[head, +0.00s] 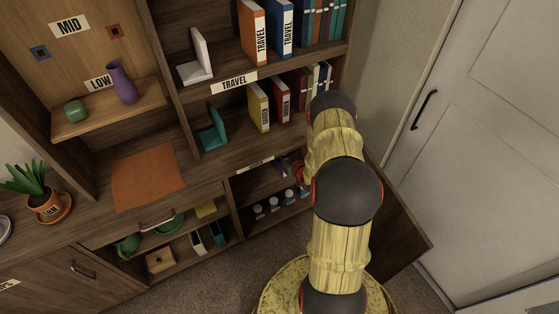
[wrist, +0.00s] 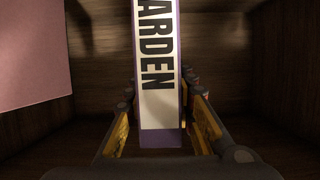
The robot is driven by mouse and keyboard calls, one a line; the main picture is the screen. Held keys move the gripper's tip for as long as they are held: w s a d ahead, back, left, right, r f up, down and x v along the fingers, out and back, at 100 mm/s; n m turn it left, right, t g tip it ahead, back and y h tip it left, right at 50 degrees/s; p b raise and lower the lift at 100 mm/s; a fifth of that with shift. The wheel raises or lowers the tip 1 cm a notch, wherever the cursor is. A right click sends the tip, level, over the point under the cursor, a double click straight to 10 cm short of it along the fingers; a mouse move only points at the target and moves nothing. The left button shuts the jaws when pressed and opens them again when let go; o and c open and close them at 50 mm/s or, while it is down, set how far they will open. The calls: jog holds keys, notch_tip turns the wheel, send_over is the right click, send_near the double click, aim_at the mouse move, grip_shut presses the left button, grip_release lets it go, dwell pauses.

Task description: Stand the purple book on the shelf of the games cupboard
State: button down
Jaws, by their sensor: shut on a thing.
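The purple book (wrist: 162,138), with a white spine label reading "ARDEN" in view, is upright between the fingers of my gripper (wrist: 162,105) in the wrist view. My gripper is shut on it. Dark wooden walls surround it, inside a cupboard. In the head view a small purple patch, likely the book (head: 284,164), shows at the opening of the lower cupboard (head: 234,208), beside my arm. My arm hides the gripper and much of the inside. I cannot tell whether the book touches the shelf.
A pink flat-sided thing (wrist: 30,55) is at the left in the wrist view. Several small bottles (head: 274,203) stand below the shelf. An open wooden door (head: 402,240) is right of my arm. Books, bookends and a purple vase (head: 122,82) stand on shelves above.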

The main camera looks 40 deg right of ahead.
notch_tip(320, 180, down, 4)
jog(key=shift+d+f+b, duration=0.1)
jog(key=shift+b, duration=0.95)
jog(key=shift+w+d+f+b, duration=0.1)
jog(key=shift+w+f+b, duration=0.05)
jog(key=shift+w+b, duration=0.15)
jog(key=shift+f, duration=0.1)
jog(key=c, duration=1.5)
grip_release()
jog(key=shift+s, duration=0.3)
jog(key=p+v, duration=0.4)
jog(key=v, duration=0.7)
jog(key=shift+s+a+r, duration=0.2)
jog(key=shift+r, duration=0.05)
